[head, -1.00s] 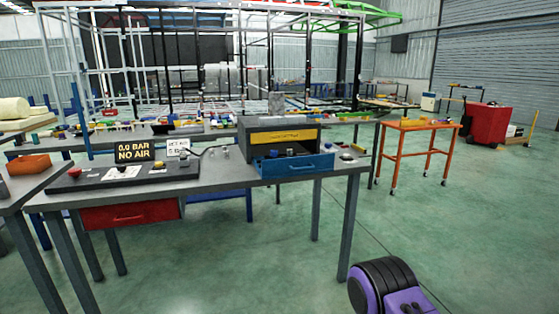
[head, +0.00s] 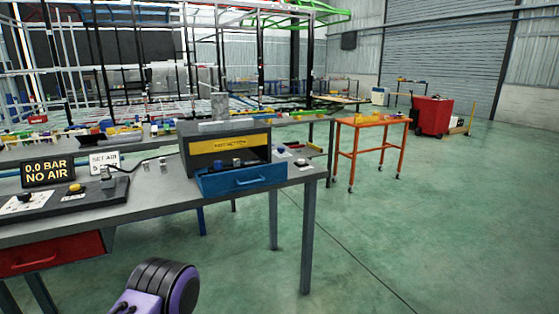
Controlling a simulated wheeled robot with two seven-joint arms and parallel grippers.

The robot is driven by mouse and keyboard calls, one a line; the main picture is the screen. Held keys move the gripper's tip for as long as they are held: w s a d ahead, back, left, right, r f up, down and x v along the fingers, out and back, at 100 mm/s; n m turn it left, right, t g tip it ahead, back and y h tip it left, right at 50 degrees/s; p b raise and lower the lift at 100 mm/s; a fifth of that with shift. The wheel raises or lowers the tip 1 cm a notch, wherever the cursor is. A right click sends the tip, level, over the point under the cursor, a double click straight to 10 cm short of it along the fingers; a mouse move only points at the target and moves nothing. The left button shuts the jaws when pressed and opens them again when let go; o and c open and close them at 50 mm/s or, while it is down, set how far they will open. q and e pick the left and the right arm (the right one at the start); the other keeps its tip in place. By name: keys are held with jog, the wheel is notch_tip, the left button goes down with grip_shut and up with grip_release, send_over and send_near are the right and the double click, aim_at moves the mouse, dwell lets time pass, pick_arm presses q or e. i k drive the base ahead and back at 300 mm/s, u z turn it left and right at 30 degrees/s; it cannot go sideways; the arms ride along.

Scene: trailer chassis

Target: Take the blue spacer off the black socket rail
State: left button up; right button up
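I cannot pick out the blue spacer or the black socket rail for certain. Several small coloured parts stand on the long bench (head: 52,152) behind the near one, too small to tell apart. Neither of my grippers shows in the head view; only a purple and black part of my own arm shows at the bottom.
The near grey bench (head: 150,203) carries a black panel (head: 55,205), a "0.0 BAR NO AIR" sign (head: 47,172) and a grey box (head: 195,150) with a blue drawer (head: 242,180). An orange table (head: 371,121) and red cart (head: 431,116) stand beyond. Green floor (head: 410,220) is clear at right.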

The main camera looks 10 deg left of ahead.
aim_at(218, 165)
jog(key=z, duration=0.4)
jog(key=i, duration=1.65)
jog(key=u, duration=0.7)
